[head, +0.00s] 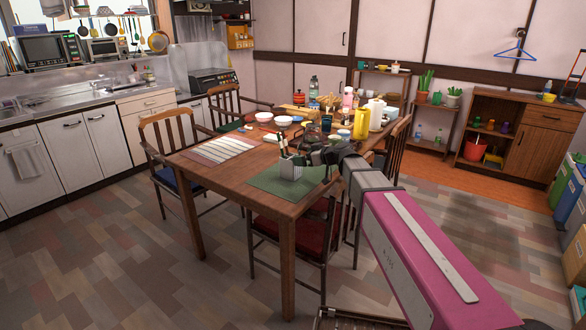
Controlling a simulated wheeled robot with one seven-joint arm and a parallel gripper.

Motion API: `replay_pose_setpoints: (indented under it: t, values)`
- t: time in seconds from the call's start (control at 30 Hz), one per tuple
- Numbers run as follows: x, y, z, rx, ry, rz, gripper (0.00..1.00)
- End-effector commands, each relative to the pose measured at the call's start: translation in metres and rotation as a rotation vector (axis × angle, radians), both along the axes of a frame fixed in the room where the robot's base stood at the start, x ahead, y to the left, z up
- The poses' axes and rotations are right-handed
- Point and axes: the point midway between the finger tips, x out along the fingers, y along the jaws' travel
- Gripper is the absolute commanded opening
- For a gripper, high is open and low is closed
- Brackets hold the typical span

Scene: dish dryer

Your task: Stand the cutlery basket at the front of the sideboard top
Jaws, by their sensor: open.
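The cutlery basket (291,170) is a small grey holder with several utensils standing up in it. It stands upright on a green placemat (262,181) at the near corner of the wooden table. My gripper (313,158) is open, dark and low over the table, just right of the basket. I cannot tell whether its fingers touch or surround the basket. The brown sideboard (530,130) stands against the wall at the far right.
The table holds bowls, bottles, a yellow cylinder (361,124) and a striped placemat (220,149). Chairs surround it. A low shelf (429,145) with plants stands left of the sideboard. Coloured boxes (568,195) line the right edge. Open floor lies between table and sideboard.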

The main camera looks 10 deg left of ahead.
Motion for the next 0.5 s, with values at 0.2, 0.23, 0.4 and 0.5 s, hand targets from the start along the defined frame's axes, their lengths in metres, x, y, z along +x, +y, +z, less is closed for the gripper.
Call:
replay_pose_setpoints:
  t: [0.2,0.23,0.4,0.5]
  values:
    - [0.007,0.015,-0.007,0.000,0.000,0.000,1.00]
    - [0.009,0.018,-0.008,0.000,0.000,0.001,1.00]
    - [0.019,0.039,-0.017,0.000,0.000,0.000,1.00]
    - [0.022,0.049,-0.020,0.000,-0.001,0.001,1.00]
